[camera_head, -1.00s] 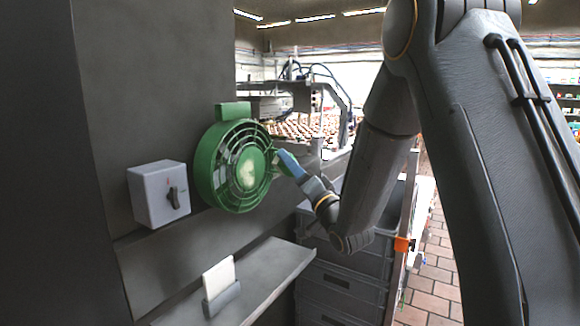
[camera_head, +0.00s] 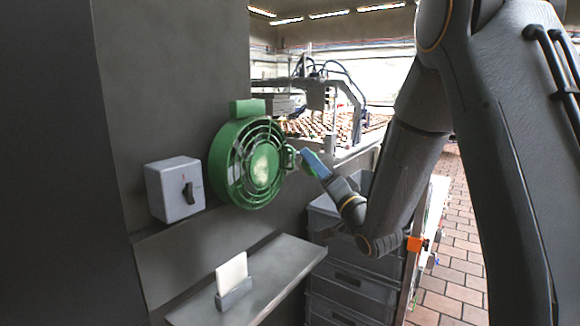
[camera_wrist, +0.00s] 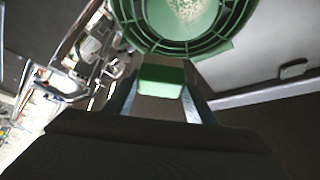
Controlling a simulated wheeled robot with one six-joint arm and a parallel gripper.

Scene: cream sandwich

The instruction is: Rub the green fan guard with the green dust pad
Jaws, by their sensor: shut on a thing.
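The green fan guard (camera_head: 232,165) is a round ringed cage mounted on the grey wall, with a pale patch on its hub. In the wrist view the guard (camera_wrist: 222,47) fills the top, and its hub patch looks speckled. My gripper (camera_head: 312,163) has blue fingers and is just right of the guard's rim in the head view. It is shut on the green dust pad (camera_wrist: 161,82), which shows between the fingers in the wrist view. In the head view the pad is mostly hidden by the fingers. I cannot tell whether it touches the guard.
A grey switch box (camera_head: 174,190) with a dark knob is on the wall left of the guard. Below is a grey shelf (camera_head: 283,262) with a white card (camera_head: 231,272) in a holder. Grey crates (camera_head: 345,290) are stacked under my forearm. Brick floor lies at right.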

